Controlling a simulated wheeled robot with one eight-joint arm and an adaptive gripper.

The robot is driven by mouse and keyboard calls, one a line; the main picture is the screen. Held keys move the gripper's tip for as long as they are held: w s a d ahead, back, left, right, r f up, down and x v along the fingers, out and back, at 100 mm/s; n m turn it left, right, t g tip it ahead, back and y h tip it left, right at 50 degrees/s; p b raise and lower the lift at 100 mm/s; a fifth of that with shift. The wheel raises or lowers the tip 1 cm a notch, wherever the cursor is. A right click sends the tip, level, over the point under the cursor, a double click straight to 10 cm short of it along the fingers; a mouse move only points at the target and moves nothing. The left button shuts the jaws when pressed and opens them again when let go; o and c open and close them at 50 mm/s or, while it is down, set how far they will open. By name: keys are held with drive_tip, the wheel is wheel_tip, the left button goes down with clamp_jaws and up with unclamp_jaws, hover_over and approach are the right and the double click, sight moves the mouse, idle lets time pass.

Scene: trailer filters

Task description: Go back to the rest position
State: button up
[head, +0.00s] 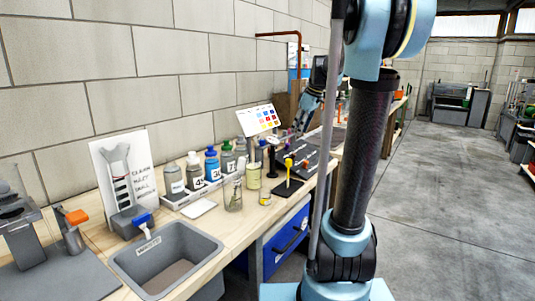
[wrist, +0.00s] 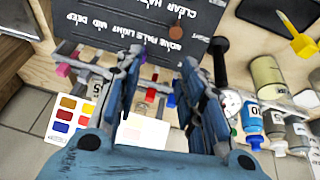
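My gripper (wrist: 161,60) is open in the wrist view, its two blue-grey fingers apart with nothing seen held between them. It points at a dark board (wrist: 130,20) with white lettering and a rack of small coloured pieces (wrist: 85,68). In the head view my gripper (head: 308,108) hangs over the far part of the workbench (head: 225,222), near the dark board (head: 298,158); its fingertips are too small there to judge. My dark arm link stands in front of part of the bench.
Labelled bottles (head: 212,166) stand in a tray along the wall. A colour chart (head: 259,119) leans behind the board. A yellow-topped stand (head: 288,178), a grey sink (head: 165,262) and a glass flask (head: 233,193) are nearer. The concrete floor (head: 440,190) at right is clear.

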drive_tip(key=s+d+f+m+h, duration=0.1)
drive_tip(key=s+f+m, duration=0.2)
drive_tip(key=s+f, duration=0.4)
drive_tip(key=s+f+m+h, duration=0.1)
drive_tip(key=s+f+m, duration=0.3)
drive_tip(key=s, duration=1.2)
drive_tip(key=s+d+f+m+g+h, duration=0.1)
drive_tip(key=s+f+m, duration=0.3)
drive_tip(key=s+f, duration=0.8)
drive_tip(key=shift+d+f, duration=0.2)
drive_tip(key=shift+d, duration=0.1)
drive_tip(key=shift+w+f, duration=0.2)
drive_tip(key=shift+w, duration=0.3)
idle(0.5)
